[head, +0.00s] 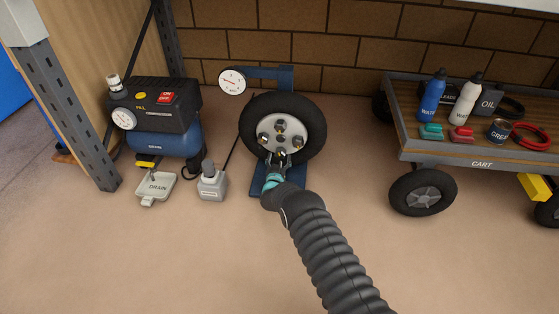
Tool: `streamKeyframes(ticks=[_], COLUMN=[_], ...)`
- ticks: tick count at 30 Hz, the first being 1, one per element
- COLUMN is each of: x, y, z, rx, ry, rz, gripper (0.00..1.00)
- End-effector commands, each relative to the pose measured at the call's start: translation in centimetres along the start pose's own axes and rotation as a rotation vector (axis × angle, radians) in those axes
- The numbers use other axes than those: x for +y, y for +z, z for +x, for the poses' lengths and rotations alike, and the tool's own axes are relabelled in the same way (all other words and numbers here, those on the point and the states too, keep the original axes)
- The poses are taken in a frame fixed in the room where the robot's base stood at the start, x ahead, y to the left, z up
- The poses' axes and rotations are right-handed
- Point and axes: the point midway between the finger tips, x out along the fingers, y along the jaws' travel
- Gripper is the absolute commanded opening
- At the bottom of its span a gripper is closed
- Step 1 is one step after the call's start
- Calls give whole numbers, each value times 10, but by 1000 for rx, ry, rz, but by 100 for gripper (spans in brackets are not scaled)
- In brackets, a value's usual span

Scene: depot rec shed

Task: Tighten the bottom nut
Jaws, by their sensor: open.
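A wheel with a black tyre (248,134) and a pale hub (271,127) stands upright on a blue stand (258,186). Several nuts show on the hub. The bottom nut (281,153) is at the hub's lower edge, partly hidden by my gripper. My gripper (277,158) is open, just below and in front of the bottom nut, with its fingers pointing up at the hub. I cannot tell whether the fingers touch the nut or reach around it.
A round gauge (232,81) is at the stand's upper left. A loaded cart (480,162) stands right. The floor in front is clear.

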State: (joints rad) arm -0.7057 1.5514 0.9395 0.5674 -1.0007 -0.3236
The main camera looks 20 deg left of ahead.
Motion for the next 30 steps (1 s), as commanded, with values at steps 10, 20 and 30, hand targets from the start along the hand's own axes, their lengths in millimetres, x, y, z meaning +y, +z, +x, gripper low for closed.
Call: streamKeyframes(ticks=[10,20,30], x=[0,0,0], y=[0,0,0], z=[1,1,1], rx=[-1,-1,0], ry=[0,0,1], rz=[0,8,225], gripper=[62,12,12])
